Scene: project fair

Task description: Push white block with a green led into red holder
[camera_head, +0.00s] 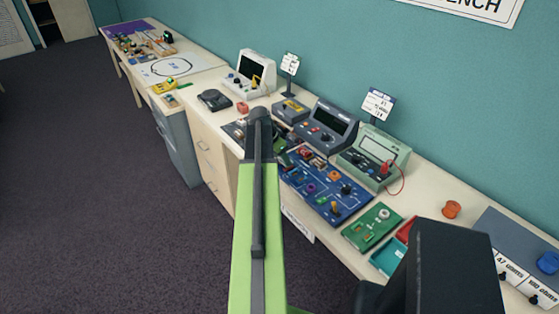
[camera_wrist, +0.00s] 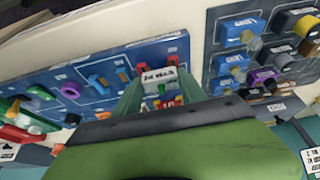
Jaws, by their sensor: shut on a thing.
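My gripper (camera_wrist: 160,88) shows in the wrist view as two green fingers, shut on a small white block (camera_wrist: 157,74) with a printed label. The block sits between the fingers, over the blue board (camera_wrist: 105,62). Small red, yellow and green parts show just below the block, partly hidden by my gripper; I cannot tell which is the green LED. In the head view my arm covers most of the gripper, and the block is not distinguishable.
A second dark board (camera_wrist: 262,60) with blue, yellow and purple parts lies to the right in the wrist view. In the head view, a blue board (camera_head: 325,190), a green meter (camera_head: 374,155) and a green board (camera_head: 371,227) crowd the bench.

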